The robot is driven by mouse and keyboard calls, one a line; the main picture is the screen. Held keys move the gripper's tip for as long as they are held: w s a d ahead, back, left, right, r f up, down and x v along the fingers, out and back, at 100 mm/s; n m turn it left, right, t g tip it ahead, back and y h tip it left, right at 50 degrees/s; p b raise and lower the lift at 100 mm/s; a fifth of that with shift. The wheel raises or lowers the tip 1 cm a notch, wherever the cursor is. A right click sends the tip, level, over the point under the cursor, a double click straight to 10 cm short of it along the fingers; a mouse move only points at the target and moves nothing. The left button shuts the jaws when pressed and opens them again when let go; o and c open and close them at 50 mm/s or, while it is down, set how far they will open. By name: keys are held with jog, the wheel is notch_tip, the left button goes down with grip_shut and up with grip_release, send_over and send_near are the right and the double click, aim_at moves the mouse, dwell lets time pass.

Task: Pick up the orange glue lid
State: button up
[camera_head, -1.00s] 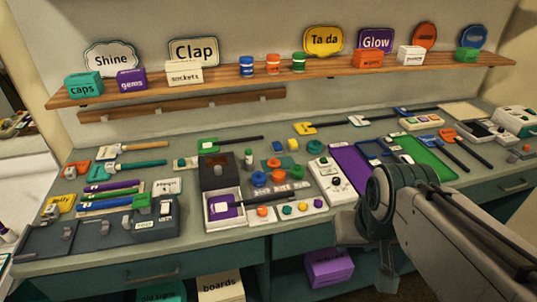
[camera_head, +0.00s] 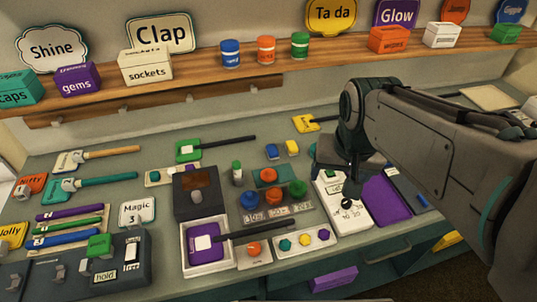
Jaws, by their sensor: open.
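Round lid-like pieces lie mid-bench: an orange one (camera_head: 275,201) stands between a blue one (camera_head: 249,201) and a green one (camera_head: 298,188). Another orange round piece (camera_head: 268,176) sits on a teal block just behind. Labels on these pieces are too small to read, so I cannot tell for sure which is the glue lid. My gripper (camera_head: 345,182) is open, pointing down over the white numbered board to the right of the lids, apart from them. My arm hides part of the bench behind it.
Small lettered cards (camera_head: 278,213) lie in front of the lids. A dark box (camera_head: 196,192) and a white tray with a purple inside (camera_head: 206,268) stand left. A black-handled tool (camera_head: 255,232) lies close in front. Jars (camera_head: 266,50) stand on the shelf above.

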jog(key=w+a+f+m+g+b, duration=0.15)
jog(key=w+a+m, duration=0.35)
jog(key=w, duration=0.6)
jog(key=m+g, duration=0.2)
jog(key=m, duration=0.1)
send_over(267, 171)
jog(key=shift+t, duration=0.25)
jog(key=f, duration=1.6)
jog(key=shift+d, duration=0.2)
jog(key=shift+a+f+p, duration=0.15)
jog(key=shift+f+p, duration=0.8)
jog(key=shift+f, duration=1.7)
jog(key=c, duration=1)
